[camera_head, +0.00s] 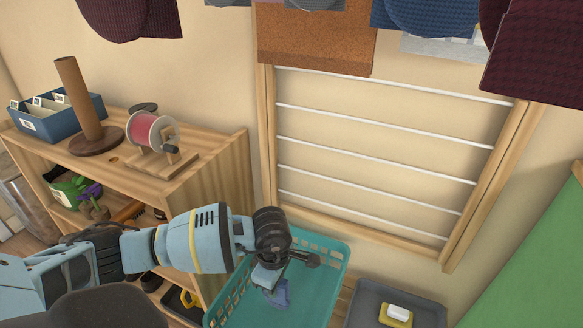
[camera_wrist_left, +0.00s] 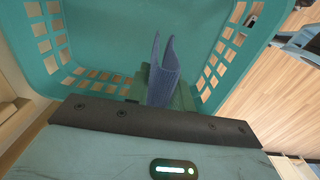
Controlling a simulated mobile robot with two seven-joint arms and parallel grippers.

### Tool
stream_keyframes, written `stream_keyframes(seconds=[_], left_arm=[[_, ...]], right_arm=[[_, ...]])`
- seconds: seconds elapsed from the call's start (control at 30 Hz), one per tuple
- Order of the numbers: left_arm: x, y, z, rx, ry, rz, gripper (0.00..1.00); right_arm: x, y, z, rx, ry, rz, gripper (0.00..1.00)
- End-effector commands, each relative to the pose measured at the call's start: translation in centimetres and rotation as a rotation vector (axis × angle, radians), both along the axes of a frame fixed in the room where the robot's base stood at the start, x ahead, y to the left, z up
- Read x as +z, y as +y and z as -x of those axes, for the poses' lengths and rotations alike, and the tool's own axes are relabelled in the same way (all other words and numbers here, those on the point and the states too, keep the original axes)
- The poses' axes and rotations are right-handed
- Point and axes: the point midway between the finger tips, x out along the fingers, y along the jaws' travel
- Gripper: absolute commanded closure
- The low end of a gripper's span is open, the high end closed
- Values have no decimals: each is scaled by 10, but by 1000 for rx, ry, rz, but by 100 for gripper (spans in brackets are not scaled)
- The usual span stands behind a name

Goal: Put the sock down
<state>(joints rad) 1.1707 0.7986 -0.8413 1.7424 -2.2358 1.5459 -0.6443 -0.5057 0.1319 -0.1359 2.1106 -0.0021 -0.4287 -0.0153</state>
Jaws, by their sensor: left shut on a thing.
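The sock (camera_head: 279,292) is a small blue knitted piece. My left gripper (camera_head: 270,277) is shut on it and holds it inside the opening of a teal plastic basket (camera_head: 322,298). In the left wrist view the sock (camera_wrist_left: 163,75) stands out from between the finger pads, folded into two flaps. The teal basket (camera_wrist_left: 100,25) surrounds it there, with slotted walls at both sides. I cannot tell whether the sock touches the basket floor. My right gripper is not in view.
A wooden drying rack (camera_head: 268,140) hangs on the wall behind. A grey tray (camera_head: 360,305) holding a yellow-and-white item (camera_head: 397,314) sits right of the basket.

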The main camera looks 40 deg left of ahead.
Motion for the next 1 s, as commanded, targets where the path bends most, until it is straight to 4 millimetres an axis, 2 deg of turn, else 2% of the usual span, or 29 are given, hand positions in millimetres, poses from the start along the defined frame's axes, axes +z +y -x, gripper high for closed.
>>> stream_keyframes(seconds=[0.1, 0.27, 0.53, 0.8, 1.0], left_arm=[[-24, 0, 2, 0, 7, 0, 98], [-50, 0, 1, 0, 5, 1, 98], [-58, 0, 0, -2, 3, 1, 98], [-91, 0, 0, -1, 4, 1, 98], [-91, 0, 0, -2, 1, 1, 98]], right_arm=[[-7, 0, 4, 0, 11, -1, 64], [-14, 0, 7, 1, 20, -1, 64], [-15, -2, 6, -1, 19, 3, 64], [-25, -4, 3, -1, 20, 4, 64], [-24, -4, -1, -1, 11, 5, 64]])
